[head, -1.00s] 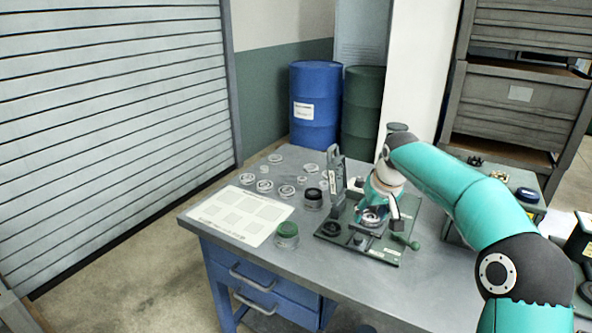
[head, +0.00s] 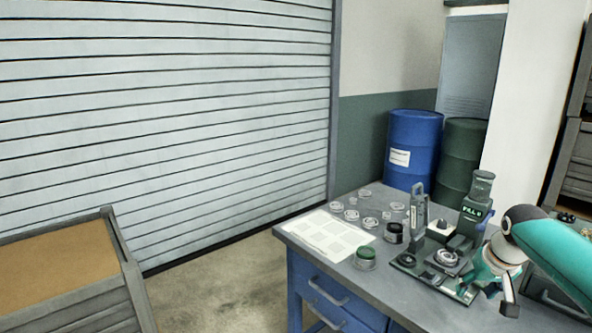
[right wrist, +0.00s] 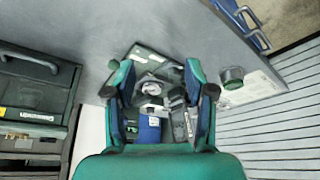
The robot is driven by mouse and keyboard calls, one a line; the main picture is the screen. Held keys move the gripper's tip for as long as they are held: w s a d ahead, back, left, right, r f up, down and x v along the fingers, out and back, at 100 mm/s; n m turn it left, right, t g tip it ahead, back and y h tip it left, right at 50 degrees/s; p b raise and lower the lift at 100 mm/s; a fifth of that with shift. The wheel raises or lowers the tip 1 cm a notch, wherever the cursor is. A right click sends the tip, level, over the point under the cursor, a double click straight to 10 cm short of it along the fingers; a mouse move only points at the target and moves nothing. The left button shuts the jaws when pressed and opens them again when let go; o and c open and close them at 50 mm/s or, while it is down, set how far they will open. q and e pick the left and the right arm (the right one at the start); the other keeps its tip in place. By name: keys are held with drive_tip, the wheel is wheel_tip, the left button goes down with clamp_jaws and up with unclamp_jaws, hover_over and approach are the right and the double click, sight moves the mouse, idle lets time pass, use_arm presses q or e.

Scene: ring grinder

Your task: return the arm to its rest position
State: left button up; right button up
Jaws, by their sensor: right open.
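My right arm (head: 548,243) comes in from the right edge of the head view. Its gripper (head: 500,290) hangs beside the right front of the grinder's base plate, its fingers partly hidden by the wrist. In the right wrist view the right gripper (right wrist: 160,95) has its two fingers spread with nothing held between them. The ring grinder (head: 447,258) stands on the bench with a dark round part on it and a small lit display on its column. It also shows beyond the fingers in the right wrist view (right wrist: 153,86). My left gripper does not show.
The grey workbench (head: 345,285) also holds a green-lidded jar (head: 365,257), a black-lidded jar (head: 393,232), a white sheet (head: 325,234) and several small clear dishes. Blue (head: 414,150) and green drums stand behind. A brown-topped crate (head: 60,262) is at the left.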

drive_tip(key=s+a+f+n+g+y, duration=0.1)
drive_tip(key=s+a+f+g, duration=0.2)
drive_tip(key=f, duration=0.6)
drive_tip(key=s+a+f+y, duration=0.1)
drive_tip(key=s+a+f, duration=0.2)
drive_tip(key=a+f, duration=0.4)
drive_tip(key=s+a+f+n+g+y, duration=0.1)
drive_tip(key=s+a+f+g, duration=0.15)
drive_tip(key=f, duration=0.75)
drive_tip(key=s+a+f+m+t+y, duration=0.1)
drive_tip(key=s+a+f, duration=0.5)
drive_tip(key=s, duration=0.4)
drive_tip(key=s+a+f+y, duration=0.1)
drive_tip(key=s+a+f, duration=0.5)
drive_tip(key=s, duration=0.5)
drive_tip(key=shift+s+a+f+m+t, duration=0.2)
drive_tip(key=shift+a+f+m+t, duration=0.2)
drive_tip(key=shift+a, duration=0.5)
idle(2.2)
